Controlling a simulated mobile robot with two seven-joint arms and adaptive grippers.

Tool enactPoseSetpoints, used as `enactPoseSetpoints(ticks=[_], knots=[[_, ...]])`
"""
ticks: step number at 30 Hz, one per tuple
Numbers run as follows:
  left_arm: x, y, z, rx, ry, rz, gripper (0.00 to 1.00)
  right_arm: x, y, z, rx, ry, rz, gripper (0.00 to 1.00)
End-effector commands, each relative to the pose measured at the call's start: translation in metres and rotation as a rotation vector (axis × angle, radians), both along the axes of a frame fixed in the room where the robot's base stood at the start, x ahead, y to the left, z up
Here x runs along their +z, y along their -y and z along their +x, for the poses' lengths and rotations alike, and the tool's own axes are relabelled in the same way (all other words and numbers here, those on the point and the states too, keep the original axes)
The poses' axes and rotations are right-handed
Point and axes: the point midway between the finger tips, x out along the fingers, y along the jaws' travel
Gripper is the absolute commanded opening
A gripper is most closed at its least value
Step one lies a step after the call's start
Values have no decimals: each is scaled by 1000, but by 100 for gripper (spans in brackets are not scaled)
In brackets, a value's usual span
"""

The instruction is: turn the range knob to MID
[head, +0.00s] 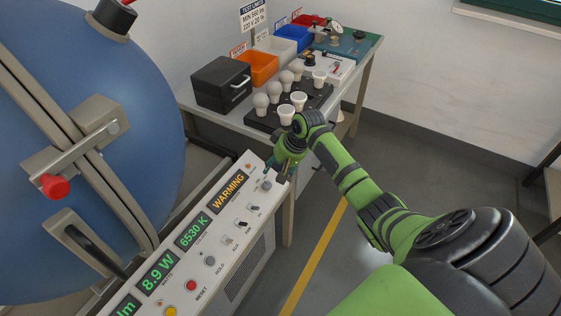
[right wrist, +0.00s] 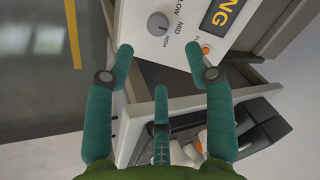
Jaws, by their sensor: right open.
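The range knob (right wrist: 157,23) is a grey round knob on the white panel, with LOW, MID and HIGH printed beside it in the right wrist view. I cannot tell for sure which label its pointer faces. It also shows small at the far end of the instrument panel (head: 222,262) in the head view, as a grey knob (head: 267,185). My right gripper (right wrist: 159,50) is open and empty, its green fingers spread on either side below the knob in the picture, apart from it. In the head view the right gripper (head: 281,170) hovers by that panel end. My left gripper is out of view.
A blue sphere (head: 80,150) stands left. Behind, a table holds bulbs on a dark tray (head: 262,124), a black box (head: 221,83) and coloured bins. An orange light (right wrist: 206,49) sits near the knob.

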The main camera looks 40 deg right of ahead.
Motion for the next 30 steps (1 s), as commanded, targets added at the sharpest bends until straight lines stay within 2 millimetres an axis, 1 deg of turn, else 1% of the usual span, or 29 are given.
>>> enactPoseSetpoints(ticks=[1,3,7,24,26,29,30], knots=[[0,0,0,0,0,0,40,7,2,-2,1,2,-2,54],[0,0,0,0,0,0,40,13,3,-5,0,1,1,54],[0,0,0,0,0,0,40,20,4,-7,-1,0,1,54],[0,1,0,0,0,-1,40,19,3,-8,-1,-1,1,54],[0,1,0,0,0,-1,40,11,2,-10,-3,-6,-1,54],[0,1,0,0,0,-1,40,-23,0,-20,-9,-29,-16,54],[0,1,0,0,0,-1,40,-44,-2,-27,-12,-42,-28,54]])
